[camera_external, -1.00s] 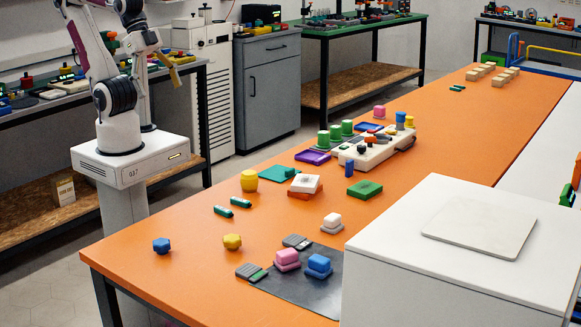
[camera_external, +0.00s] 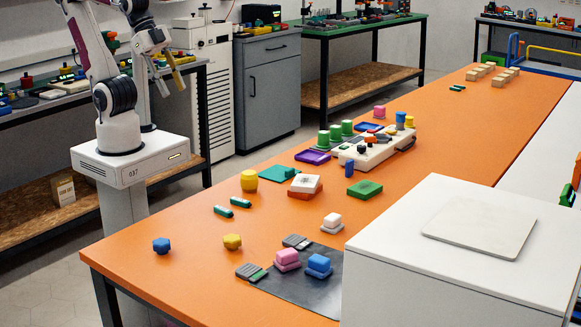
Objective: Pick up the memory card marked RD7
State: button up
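No marking RD7 can be read, and I cannot tell which thing is the memory card. Two small dark green pieces, one nearer (camera_external: 223,211) and one farther (camera_external: 240,202), lie flat on the orange table (camera_external: 180,275). Two grey, ribbed flat pieces, one with a green end (camera_external: 256,275) and one farther back (camera_external: 297,242), lie by a dark mat (camera_external: 318,297). My gripper (camera_external: 172,88) hangs at the upper left, well above and apart from the table. Its two yellowish fingers are spread with nothing visible between them.
A blue piece (camera_external: 161,245) and a yellow piece (camera_external: 232,242) stand near the front. Pink (camera_external: 287,257) and blue (camera_external: 319,263) blocks stand on the mat's side. A large white box (camera_external: 400,260) blocks the right foreground. The table's left front is mostly clear.

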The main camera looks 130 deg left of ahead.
jog(key=w+a+r+m+t+y, duration=0.1)
jog(key=w+a+m+t+y, duration=0.15)
jog(key=w+a+m, duration=1)
jog(key=m+t+h, duration=0.2)
jog(key=m+t, duration=0.2)
jog(key=m, duration=1.4)
send_over(337, 173)
jog(key=d, duration=0.1)
notch_tip(337, 173, down, 21)
jog(key=f+m, duration=0.1)
jog(key=f, duration=0.1)
jog(key=s+f+m, duration=0.1)
jog(key=f, duration=0.1)
jog(key=s+a+f+m+h, duration=0.1)
jog(key=f, duration=0.1)
jog(key=shift+s+a+m+t, duration=0.1)
jog(key=shift+m+t, duration=0.25)
jog(key=shift+s+f+m+h, duration=0.25)
jog(key=shift+s+f+m, duration=0.05)
jog(key=shift+f+m, duration=0.25)
jog(key=shift+x, duration=1.35)
jog(key=shift+r, duration=0.1)
